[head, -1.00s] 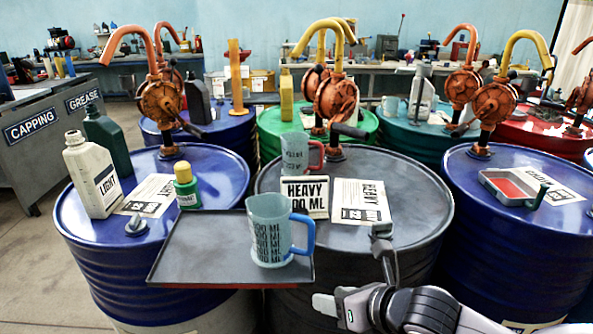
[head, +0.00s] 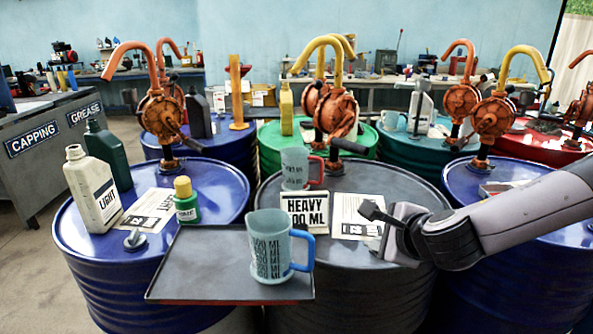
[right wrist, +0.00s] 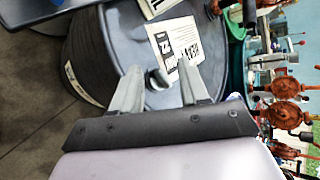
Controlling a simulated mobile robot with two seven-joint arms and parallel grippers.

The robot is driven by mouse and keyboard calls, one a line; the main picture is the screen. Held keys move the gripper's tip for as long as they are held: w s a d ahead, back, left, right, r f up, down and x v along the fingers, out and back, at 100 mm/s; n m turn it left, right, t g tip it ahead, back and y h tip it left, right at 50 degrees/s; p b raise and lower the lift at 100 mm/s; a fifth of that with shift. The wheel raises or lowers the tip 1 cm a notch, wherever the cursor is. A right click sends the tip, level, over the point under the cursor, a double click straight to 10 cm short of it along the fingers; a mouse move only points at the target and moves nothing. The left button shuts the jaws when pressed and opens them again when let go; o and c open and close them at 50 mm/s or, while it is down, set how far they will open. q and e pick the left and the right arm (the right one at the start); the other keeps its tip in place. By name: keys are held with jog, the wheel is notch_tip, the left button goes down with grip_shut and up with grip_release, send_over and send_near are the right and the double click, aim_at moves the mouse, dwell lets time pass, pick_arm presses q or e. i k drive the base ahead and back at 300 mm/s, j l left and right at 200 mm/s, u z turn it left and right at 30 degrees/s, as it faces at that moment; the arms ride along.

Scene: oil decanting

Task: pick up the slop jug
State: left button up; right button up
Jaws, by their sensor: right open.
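A translucent blue-grey jug with a blue handle (head: 268,250) stands upright on the dark tray (head: 190,270). A second translucent jug with a red handle (head: 294,168) stands upright farther back on the grey drum (head: 350,175). I see no label telling which is the slop jug. My right gripper (head: 372,232) is open and empty, over the front right of the grey drum, right of the blue-handled jug and apart from both jugs. Its open fingers also show in the right wrist view (right wrist: 157,78), with no jug visible between them. My left gripper is not in view.
A "HEAVY" sign (head: 305,209) and a paper sheet (head: 350,212) are on the grey drum. A white bottle (head: 93,190), a dark green bottle (head: 108,155) and a small green bottle (head: 186,203) stand on the left blue drum. Orange pumps rise behind.

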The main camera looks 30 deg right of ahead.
aim_at(295, 161)
jog(key=i+l, duration=0.2)
jog(key=i, duration=0.3)
jog(key=i+l, duration=0.25)
jog(key=i, duration=0.2)
